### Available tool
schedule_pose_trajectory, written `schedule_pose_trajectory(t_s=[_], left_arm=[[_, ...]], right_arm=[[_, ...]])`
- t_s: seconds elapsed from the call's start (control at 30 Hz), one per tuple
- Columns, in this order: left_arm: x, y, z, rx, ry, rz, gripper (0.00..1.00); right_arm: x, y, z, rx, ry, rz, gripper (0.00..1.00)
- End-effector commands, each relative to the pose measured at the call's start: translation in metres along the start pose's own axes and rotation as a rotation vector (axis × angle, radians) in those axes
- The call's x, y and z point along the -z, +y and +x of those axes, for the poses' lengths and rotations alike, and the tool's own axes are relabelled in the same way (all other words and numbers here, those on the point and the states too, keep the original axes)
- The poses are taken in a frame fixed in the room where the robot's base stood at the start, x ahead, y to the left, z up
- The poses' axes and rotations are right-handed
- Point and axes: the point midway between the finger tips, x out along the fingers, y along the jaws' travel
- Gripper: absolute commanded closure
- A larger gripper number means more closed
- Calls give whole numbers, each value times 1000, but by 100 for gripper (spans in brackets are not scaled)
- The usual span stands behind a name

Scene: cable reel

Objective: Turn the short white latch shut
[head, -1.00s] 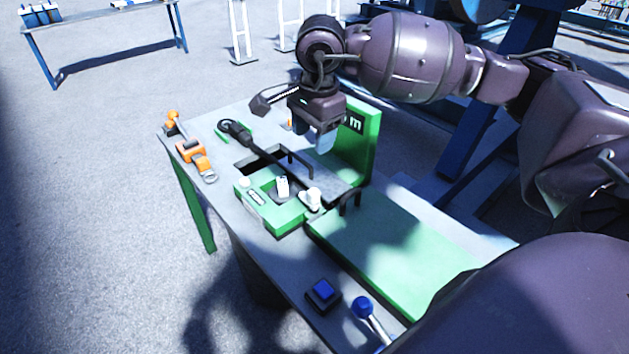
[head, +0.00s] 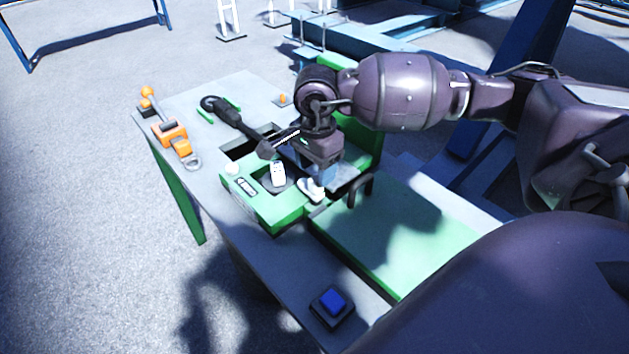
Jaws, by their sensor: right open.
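A green block (head: 262,205) sits in the grey table top. A small white upright piece (head: 278,174) stands on a dark round base in this block. A second short white piece (head: 311,189), rounded and lying lower, is at the block's right end; I cannot tell for sure which one is the latch, or how far it is turned. My right gripper (head: 317,171) points down with open jaws just above and behind the second white piece. Its fingertips are partly hidden, and I cannot tell whether they touch anything. My left gripper is not in view.
A green panel with a black handle (head: 360,188) lies to the right of the gripper. A dark long-handled tool (head: 238,117) and orange fittings (head: 170,132) lie on the table (head: 205,98) to the left. A blue button (head: 333,302) is at the front.

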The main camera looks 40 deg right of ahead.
Motion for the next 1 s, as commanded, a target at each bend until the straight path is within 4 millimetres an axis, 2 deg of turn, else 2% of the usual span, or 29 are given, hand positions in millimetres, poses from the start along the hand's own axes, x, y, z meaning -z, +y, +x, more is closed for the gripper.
schedule_pose_trajectory(t_s=[0.1,0.3,0.7,1.0], left_arm=[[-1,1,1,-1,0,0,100],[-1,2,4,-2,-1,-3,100],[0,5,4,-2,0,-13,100],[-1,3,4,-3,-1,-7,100]], right_arm=[[0,1,20,-5,0,0,45],[0,0,39,-2,0,0,45],[0,0,43,0,1,0,45],[0,0,43,0,1,0,91]])
